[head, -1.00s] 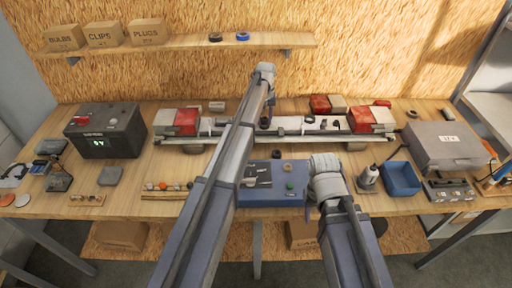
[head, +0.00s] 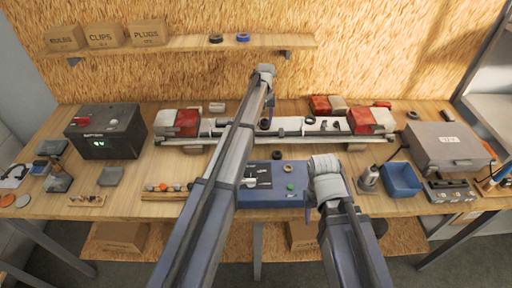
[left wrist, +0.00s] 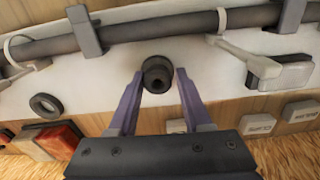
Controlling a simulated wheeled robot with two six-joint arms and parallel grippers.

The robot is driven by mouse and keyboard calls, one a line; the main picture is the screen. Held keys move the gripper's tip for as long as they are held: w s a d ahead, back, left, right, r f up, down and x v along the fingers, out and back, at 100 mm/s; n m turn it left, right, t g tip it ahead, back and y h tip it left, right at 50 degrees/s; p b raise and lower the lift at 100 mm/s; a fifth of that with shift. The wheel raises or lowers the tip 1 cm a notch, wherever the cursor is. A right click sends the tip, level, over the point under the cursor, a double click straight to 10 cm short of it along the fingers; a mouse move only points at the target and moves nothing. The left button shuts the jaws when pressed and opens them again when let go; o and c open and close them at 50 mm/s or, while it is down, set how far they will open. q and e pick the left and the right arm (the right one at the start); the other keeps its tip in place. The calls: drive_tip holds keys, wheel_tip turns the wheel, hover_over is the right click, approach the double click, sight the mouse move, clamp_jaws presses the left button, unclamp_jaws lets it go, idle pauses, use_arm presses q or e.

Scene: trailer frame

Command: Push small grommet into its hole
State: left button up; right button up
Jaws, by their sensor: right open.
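In the left wrist view, the small grommet (left wrist: 157,74) is a black, thick ring with a dark centre. It sits between the fingertips of my left gripper (left wrist: 159,75), in front of the white face of the trailer frame (left wrist: 112,90). The hole is not visible, and I cannot tell how far the grommet is seated. In the head view, my left arm reaches over the frame (head: 340,133) and hides much of the gripper area.
A dark cable (left wrist: 160,28) runs above the grommet in clips. In the head view, a blue bin (head: 402,180) and grey case (head: 447,146) stand right, and a black power unit (head: 105,131) left.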

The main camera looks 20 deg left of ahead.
use_arm(q)
drive_tip(key=shift+o, duration=1)
drive_tip(key=shift+s+d, duration=0.1)
drive_tip(key=shift+d, duration=0.05)
drive_tip(key=shift+d+f, duration=0.1)
drive_tip(key=shift+d, duration=0.05)
drive_tip(key=shift+c, duration=1.3)
drive_tip(key=o, duration=0.3)
drive_tip(key=shift+d, duration=0.2)
drive_tip(key=shift+a, duration=0.1)
drive_tip(key=shift+a, duration=0.1)
